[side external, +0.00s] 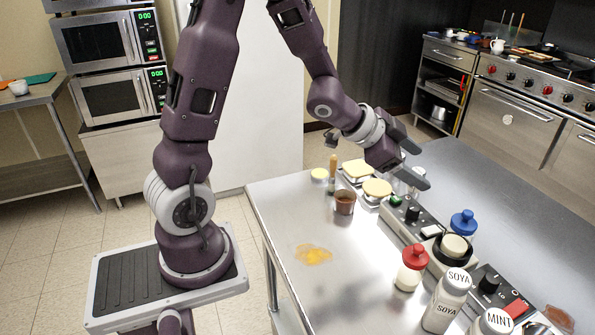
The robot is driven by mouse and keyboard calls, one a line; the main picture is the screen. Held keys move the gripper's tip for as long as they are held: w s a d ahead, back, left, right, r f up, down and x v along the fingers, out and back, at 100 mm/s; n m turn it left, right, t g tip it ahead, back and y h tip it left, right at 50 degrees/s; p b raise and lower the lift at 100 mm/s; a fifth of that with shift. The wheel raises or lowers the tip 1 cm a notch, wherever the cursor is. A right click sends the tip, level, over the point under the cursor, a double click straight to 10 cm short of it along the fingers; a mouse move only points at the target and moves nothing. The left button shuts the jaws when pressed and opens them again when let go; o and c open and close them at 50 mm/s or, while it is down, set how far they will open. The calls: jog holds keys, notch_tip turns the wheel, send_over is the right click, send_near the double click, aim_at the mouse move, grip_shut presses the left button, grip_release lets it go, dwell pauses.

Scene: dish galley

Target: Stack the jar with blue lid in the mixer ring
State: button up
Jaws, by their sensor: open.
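The jar with blue lid (456,244) has a cream-coloured body and a knobbed blue lid. It appears to stand upright inside the dark mixer ring (440,262), whose rim shows around its lower part; how deep it sits is hidden. The ring adjoins a grey control box (404,213) with a black knob. My gripper (422,168) is open, above the far part of the counter, up and left of the blue-lidded jar and apart from it. I see no object held between its fingers.
A red-lidded jar (408,278) stands left of the ring. SOYA (447,300) and MINT (497,322) shakers and a second control box (492,282) are in front. A brown cup (345,203) and yellow-topped items (377,188) stand farther back. The counter's left side is open, with an orange spill (313,254).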

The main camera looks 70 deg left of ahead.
jog(key=s+a+r+n+g+y, duration=0.1)
jog(key=s+r+n+y, duration=0.15)
jog(key=s+r, duration=0.45)
jog(key=s+r+n+g+y, duration=0.2)
jog(key=s+n, duration=0.1)
jog(key=s, duration=0.7)
jog(key=s+d+n+g+h, duration=0.1)
jog(key=s+d, duration=0.4)
jog(key=s, duration=0.7)
jog(key=shift+f+g+h, duration=0.4)
jog(key=shift+h, duration=0.15)
jog(key=shift+n, duration=0.25)
